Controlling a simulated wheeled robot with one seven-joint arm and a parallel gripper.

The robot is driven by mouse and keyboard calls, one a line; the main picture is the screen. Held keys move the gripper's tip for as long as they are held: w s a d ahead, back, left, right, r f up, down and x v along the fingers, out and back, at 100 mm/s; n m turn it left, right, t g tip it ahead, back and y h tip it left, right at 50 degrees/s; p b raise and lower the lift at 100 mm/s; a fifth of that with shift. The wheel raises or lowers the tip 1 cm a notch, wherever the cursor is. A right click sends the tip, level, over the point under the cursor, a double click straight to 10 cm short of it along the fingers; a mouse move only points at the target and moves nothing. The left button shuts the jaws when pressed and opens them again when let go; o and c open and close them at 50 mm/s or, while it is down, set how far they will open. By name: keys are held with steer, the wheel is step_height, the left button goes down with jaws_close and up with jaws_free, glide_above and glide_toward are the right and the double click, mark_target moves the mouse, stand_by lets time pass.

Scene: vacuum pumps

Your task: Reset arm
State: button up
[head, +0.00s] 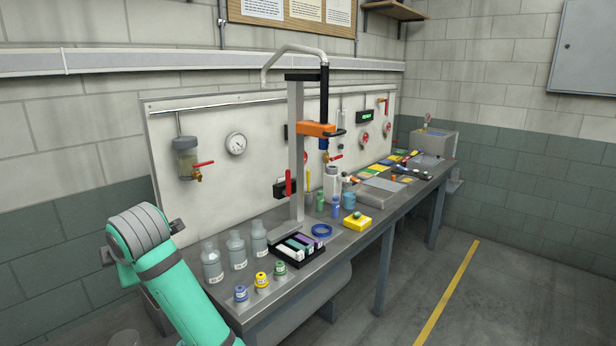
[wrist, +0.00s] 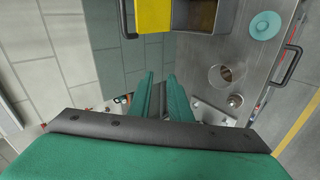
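My teal arm (head: 165,270) stands at the lower left of the head view, in front of the bench's left end. My gripper does not show clearly there. In the wrist view, the two teal fingers of my gripper (wrist: 159,80) reach out from a dark bar. A narrow gap shows between them, and nothing is seen held in it. The fingers are beside a grey metal surface on the right and apart from the items on it.
The bench (head: 345,240) carries bottles (head: 237,252), small colored jars (head: 261,280), a dark rack (head: 297,250) and a yellow block (head: 355,228). A tall stand (head: 296,160) rises from it. The wrist view shows a yellow box (wrist: 153,15) and a cyan disc (wrist: 265,25). Floor right of the bench is clear.

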steer(key=d+f+m+t+y, duration=0.15)
steer(key=f+m, duration=0.25)
steer(key=f, duration=0.6)
steer(key=d+f+m+t, duration=0.1)
steer(key=d+f+m, duration=0.25)
steer(key=f, duration=0.65)
steer(key=s+d+f+m+t+h, duration=0.1)
steer(key=s+d+f+m+t, duration=0.1)
steer(key=s+d+f+m, duration=0.35)
steer(key=s+d+f+m+t+h, duration=0.1)
steer(key=s+d+f+m, duration=0.2)
steer(key=d+f, duration=0.5)
steer(key=s+d+f+m+t+h, duration=0.1)
steer(key=s+d+f+m+h, duration=0.1)
steer(key=s+d+f+m, duration=0.5)
steer(key=s+d+f+t+h, duration=0.1)
steer(key=s+d+h, duration=0.2)
steer(key=s+d, duration=0.55)
steer(key=s+d+r+m+h, duration=0.1)
steer(key=s+d+r, duration=0.2)
steer(key=s, duration=0.7)
steer(key=s+d+r+m+t+h, duration=0.1)
steer(key=s+d+r, duration=0.3)
steer(key=s, duration=0.6)
steer(key=shift+s+m, duration=0.3)
steer(key=shift+m, duration=0.3)
